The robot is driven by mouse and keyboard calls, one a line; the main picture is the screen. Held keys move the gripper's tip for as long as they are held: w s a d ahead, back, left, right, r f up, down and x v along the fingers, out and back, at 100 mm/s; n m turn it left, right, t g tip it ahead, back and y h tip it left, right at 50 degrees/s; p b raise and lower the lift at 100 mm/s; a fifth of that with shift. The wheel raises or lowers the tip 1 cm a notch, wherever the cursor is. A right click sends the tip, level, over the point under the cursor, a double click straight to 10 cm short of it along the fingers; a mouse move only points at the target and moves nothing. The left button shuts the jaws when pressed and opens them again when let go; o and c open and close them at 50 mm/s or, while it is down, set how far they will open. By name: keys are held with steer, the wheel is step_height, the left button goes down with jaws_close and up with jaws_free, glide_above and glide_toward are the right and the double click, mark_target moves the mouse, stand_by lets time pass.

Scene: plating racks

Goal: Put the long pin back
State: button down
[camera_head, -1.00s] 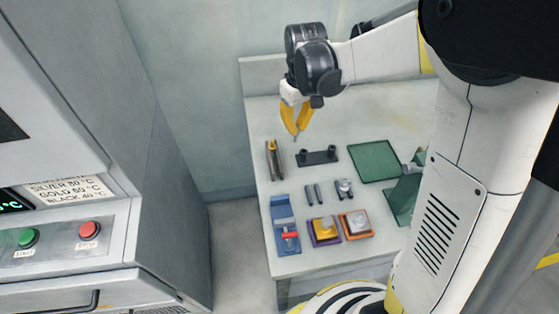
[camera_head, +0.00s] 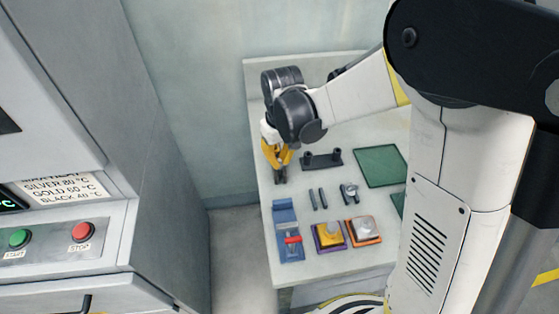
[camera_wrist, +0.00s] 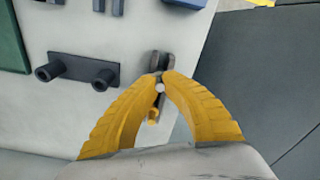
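My gripper (camera_head: 279,180) has yellow fingers and hangs over the far left part of the table. In the wrist view its fingertips (camera_wrist: 160,78) come together around a small pale round end, which looks like the long pin (camera_wrist: 160,88) seen end-on. Most of its length is hidden. Directly below the tips is a narrow dark holder (camera_wrist: 158,60) with a yellow part (camera_wrist: 152,116). The gripper mostly covers this holder in the head view. I cannot tell whether the pin touches it.
A dark two-post rack (camera_head: 321,160) stands just right of my gripper, also in the wrist view (camera_wrist: 78,70). Two short dark bars (camera_head: 318,199), a blue fixture (camera_head: 286,215), purple (camera_head: 329,237) and orange (camera_head: 363,231) blocks, and a green mat (camera_head: 381,166) lie on the table.

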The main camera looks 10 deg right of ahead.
mark_target(280, 161)
steer(key=shift+f, duration=0.35)
steer(key=c, duration=1.6)
jaws_free()
steer(key=shift+r, duration=0.1)
step_height(280, 161, up, 12)
steer(key=p, duration=0.4)
steer(key=s+d+r+m+t, duration=0.1)
steer(key=s+d+r+t, duration=0.1)
steer(key=s, duration=0.3)
steer(key=s+d+r+m+t, duration=0.2)
steer(key=s+d, duration=0.3)
steer(key=s+d+r+m+t, duration=0.1)
steer(key=s+d+r+t, duration=0.1)
steer(key=s+d+r, duration=0.1)
steer(key=shift+s+d+r+m+t, duration=0.15)
steer(key=shift+s+m+t, duration=0.2)
steer(key=shift+s, duration=0.55)
